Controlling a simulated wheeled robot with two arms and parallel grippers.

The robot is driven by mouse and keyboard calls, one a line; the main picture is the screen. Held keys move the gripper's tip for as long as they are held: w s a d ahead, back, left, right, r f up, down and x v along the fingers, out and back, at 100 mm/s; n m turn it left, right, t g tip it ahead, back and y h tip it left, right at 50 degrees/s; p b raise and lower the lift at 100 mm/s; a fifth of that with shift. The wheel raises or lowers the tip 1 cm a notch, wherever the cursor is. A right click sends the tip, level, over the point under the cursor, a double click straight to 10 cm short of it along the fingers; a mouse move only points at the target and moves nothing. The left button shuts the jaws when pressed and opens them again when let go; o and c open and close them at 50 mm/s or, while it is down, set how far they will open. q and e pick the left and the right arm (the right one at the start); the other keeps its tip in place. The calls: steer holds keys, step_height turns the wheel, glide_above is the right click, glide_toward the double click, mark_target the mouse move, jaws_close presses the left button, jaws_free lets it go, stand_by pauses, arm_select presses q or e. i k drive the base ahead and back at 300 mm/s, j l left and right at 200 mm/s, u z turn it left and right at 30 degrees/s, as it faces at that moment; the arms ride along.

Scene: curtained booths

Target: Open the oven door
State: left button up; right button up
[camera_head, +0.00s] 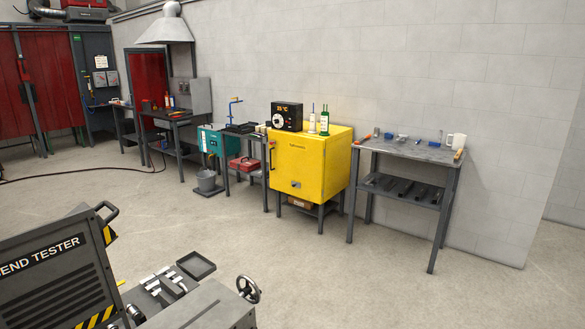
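A yellow box-shaped oven (325,172) stands on dark legs against the wall, a little right of centre in the head view. Its door (296,165) faces toward me and to the left and looks shut. A small latch or knob (295,184) is low on the door, and a dark handle (271,155) shows at the door's left edge. The oven is some distance away across the floor. Neither of my grippers is in view.
A grey work table (405,153) with a white mug (455,141) stands right of the oven. A black temperature unit (287,117) and bottles sit on the oven. A bend tester (60,265) blocks the near left. Open floor (330,275) lies ahead and right.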

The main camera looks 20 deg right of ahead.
mark_target(300, 158)
steer(key=i+l+z, duration=1.3)
steer(key=i+z, duration=0.25)
steer(key=i+u, duration=0.35)
steer(key=i, duration=0.3)
steer(key=i+l+u, duration=0.2)
steer(key=i+u, duration=0.2)
steer(key=i, duration=0.25)
steer(key=i+j+u, duration=0.25)
steer(key=i+u, duration=0.6)
steer(key=i, duration=0.15)
steer(key=i+u, duration=0.4)
steer(key=i, duration=0.15)
steer(key=i+l+u, duration=0.4)
steer(key=i+j+z, duration=0.1)
steer(key=i, duration=0.45)
steer(key=i+j, duration=0.15)
steer(key=i, duration=0.4)
steer(key=i+j+z, duration=0.15)
steer(key=i, duration=0.45)
steer(key=i+j+z, duration=0.1)
steer(key=i+z, duration=0.25)
steer(key=i+j+z, duration=0.3)
steer(key=i, duration=0.15)
steer(key=l, duration=0.1)
